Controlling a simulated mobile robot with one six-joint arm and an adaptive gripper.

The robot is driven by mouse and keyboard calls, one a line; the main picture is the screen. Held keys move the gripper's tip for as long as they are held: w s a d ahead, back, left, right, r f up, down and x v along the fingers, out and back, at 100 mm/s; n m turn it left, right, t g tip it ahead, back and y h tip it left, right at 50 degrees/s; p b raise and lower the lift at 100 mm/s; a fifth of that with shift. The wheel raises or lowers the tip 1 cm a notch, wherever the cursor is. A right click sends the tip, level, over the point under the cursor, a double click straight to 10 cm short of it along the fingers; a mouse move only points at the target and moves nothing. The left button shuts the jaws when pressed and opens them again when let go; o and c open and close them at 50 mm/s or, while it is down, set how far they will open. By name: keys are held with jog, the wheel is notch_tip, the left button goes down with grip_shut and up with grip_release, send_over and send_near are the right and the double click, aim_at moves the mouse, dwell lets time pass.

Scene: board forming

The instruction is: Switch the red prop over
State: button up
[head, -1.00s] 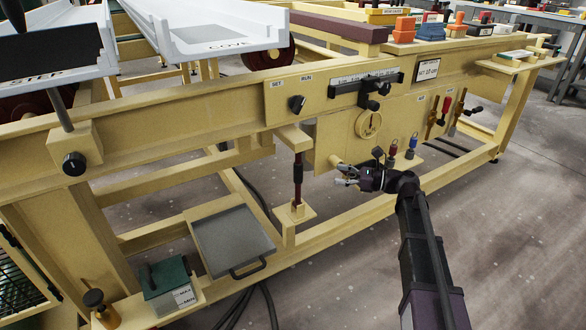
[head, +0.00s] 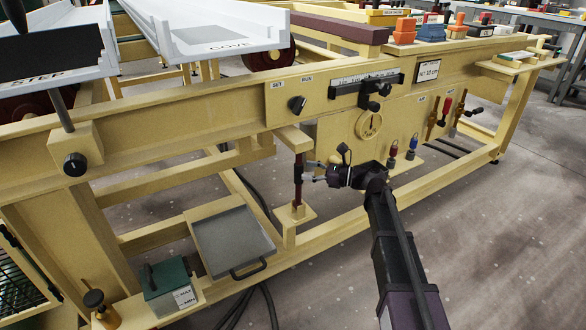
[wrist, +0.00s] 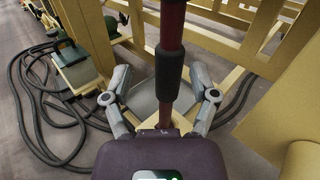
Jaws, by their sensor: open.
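The red prop (head: 298,189) is a slim dark red post with a black sleeve. It stands upright between a wooden bracket (head: 294,138) above and a small foot block (head: 299,210) on the lower rail. My gripper (head: 311,172) is level with the prop's middle and close on its right in the head view. In the wrist view the prop (wrist: 172,30) runs down the middle, with its black sleeve (wrist: 170,75) between my gripper's spread fingers (wrist: 160,86). Both fingers look clear of it. The prop's lower end is partly hidden by the gripper body.
A grey plate with a handle (head: 232,242) lies left of the prop. A knob panel with a round dial (head: 368,125) and two hanging pins (head: 411,147) is to the right. Black cables (wrist: 45,105) lie on the floor. The floor at front right is clear.

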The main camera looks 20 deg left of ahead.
aim_at(300, 170)
jog(key=shift+s+a, duration=0.2)
jog(key=shift+a, duration=1.95)
jog(key=c, duration=1)
jog(key=shift+s+f, duration=0.1)
jog(key=shift+s, duration=0.05)
grip_shut()
